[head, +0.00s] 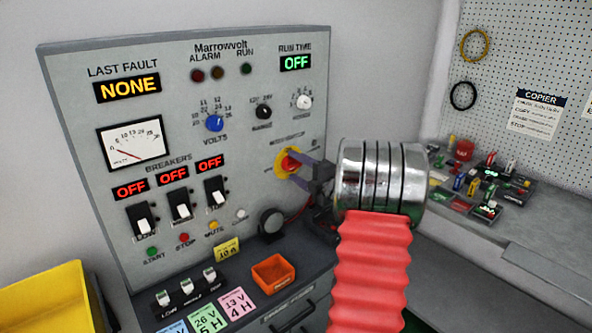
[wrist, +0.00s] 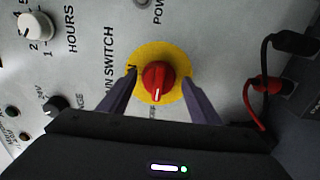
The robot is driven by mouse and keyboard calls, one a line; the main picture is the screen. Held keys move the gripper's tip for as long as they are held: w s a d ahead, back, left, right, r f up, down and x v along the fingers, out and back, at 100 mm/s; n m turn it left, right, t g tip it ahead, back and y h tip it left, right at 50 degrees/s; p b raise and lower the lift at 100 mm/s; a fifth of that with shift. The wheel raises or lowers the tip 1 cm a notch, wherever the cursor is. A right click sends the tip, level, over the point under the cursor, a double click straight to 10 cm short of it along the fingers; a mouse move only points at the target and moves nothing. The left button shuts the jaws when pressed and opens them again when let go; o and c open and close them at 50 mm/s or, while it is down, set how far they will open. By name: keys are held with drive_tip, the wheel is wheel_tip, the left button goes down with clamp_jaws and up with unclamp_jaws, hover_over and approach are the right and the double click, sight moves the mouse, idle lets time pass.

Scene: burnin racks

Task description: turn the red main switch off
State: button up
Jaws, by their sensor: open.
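The red main switch (head: 290,163) is a round red knob on a yellow disc, on the right part of the grey panel (head: 240,130). In the wrist view the red knob (wrist: 158,82) sits in the middle of the yellow disc (wrist: 150,54), with a white pointer mark toward the lower edge of the picture. My gripper (head: 298,170) is open in front of the switch. In the wrist view my gripper (wrist: 160,82) has one finger on each side of the knob, with gaps between. I cannot tell how deep the fingertips reach.
Above are the blue volts knob (head: 214,123) and the white hours knob (head: 304,101). Breaker switches (head: 179,206) stand at the left under red OFF displays. An orange bin (head: 273,273) sits on the ledge below. Red and black leads (wrist: 252,105) hang right in the wrist view.

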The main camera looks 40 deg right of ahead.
drive_tip(key=shift+s, duration=0.15)
drive_tip(key=s+a, duration=0.1)
drive_tip(key=s, duration=1.2)
drive_tip(key=shift+s+a, duration=0.2)
drive_tip(key=shift+a, duration=0.05)
drive_tip(key=shift+f, duration=0.1)
